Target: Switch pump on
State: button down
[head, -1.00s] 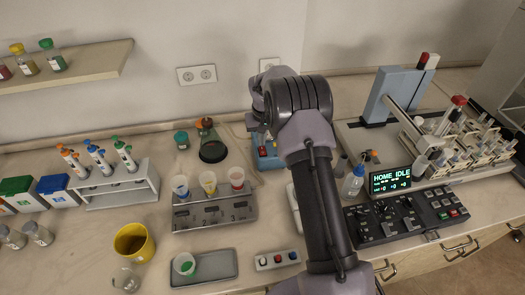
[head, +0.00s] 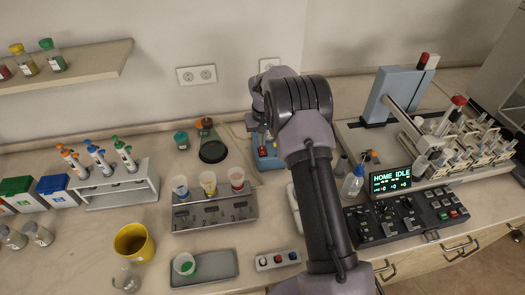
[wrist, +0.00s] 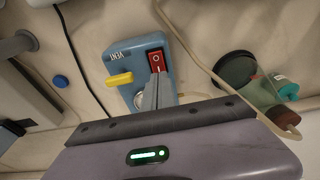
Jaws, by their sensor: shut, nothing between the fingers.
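The pump is a blue box (wrist: 130,55) marked VENT, with a red rocker switch (wrist: 157,61) and a yellow lever (wrist: 119,80), in the wrist view. In the head view the pump (head: 269,163) stands at the back of the bench, partly hidden by my arm. My gripper (wrist: 157,76) is shut and empty. Its fingertips are at the lower edge of the red switch in the wrist view; I cannot tell whether they touch it. The fingers partly cover a round pale part on the box. In the head view my arm hides the fingers.
A flask with an orange top (head: 208,140) stands left of the pump. A rack with several coloured cups (head: 214,214) is in front of it. The instrument with a HOME IDLE display (head: 390,180) and sample racks stands to the right. A cable lies beside the pump.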

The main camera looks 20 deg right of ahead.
aim_at(262, 148)
jog(key=shift+f+b, duration=0.75)
jog(key=shift+f, duration=0.3)
dwell(0.7)
notch_tip(262, 148, up, 7)
jog(key=p, duration=0.4)
jog(key=shift+r+p, duration=0.15)
jog(key=shift+p, duration=0.15)
